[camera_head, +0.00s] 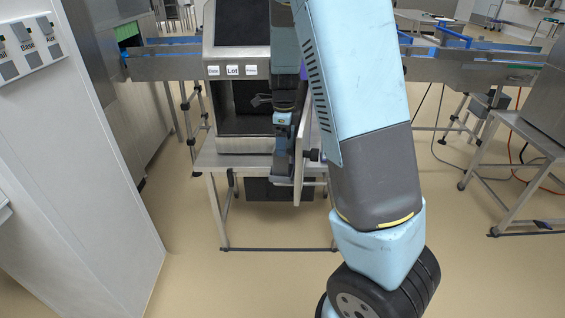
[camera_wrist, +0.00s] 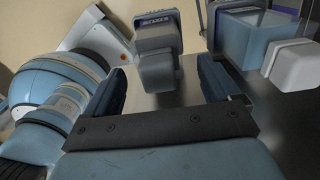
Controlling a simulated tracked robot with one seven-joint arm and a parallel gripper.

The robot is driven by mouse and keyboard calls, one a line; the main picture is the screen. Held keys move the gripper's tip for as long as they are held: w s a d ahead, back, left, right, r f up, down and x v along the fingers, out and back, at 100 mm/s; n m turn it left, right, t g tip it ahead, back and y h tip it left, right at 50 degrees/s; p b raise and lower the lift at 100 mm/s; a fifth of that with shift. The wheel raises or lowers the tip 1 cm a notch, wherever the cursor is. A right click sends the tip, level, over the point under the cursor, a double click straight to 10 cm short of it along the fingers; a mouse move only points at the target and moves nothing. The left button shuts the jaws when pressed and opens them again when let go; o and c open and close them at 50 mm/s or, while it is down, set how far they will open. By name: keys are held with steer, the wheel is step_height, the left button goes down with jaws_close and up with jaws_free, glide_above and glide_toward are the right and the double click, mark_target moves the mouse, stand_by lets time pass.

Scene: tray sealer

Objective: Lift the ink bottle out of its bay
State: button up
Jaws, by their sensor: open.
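In the wrist view my gripper (camera_wrist: 162,68) is open, with one dark finger on each side. A grey-blue bottle-like thing, which looks like the ink bottle (camera_wrist: 158,72), stands in the gap between the fingers. It has a rounded lower end and a dark label with small lettering that I cannot read. I see no clear contact between it and the fingers. In the head view my arm's end is in front of the dark open bay (camera_head: 243,126) of the coder machine. The bottle cannot be made out there, and the fingers are hard to tell.
A larger blue block (camera_wrist: 246,38) and a pale grey cap-like block (camera_wrist: 290,65) stand close to the right finger. In the head view an open door panel (camera_head: 300,160) is beside the bay. A conveyor (camera_head: 165,62) runs behind, and a white cabinet (camera_head: 75,190) stands left.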

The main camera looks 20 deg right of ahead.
mark_target(282, 160)
steer(key=shift+w+a+f, duration=0.1)
steer(key=shift+f, duration=1.05)
steer(key=shift+a+f, duration=0.1)
steer(key=shift+f, duration=1)
steer(key=shift+c, duration=0.3)
steer(key=c, duration=1.3)
steer(key=shift+o, duration=0.2)
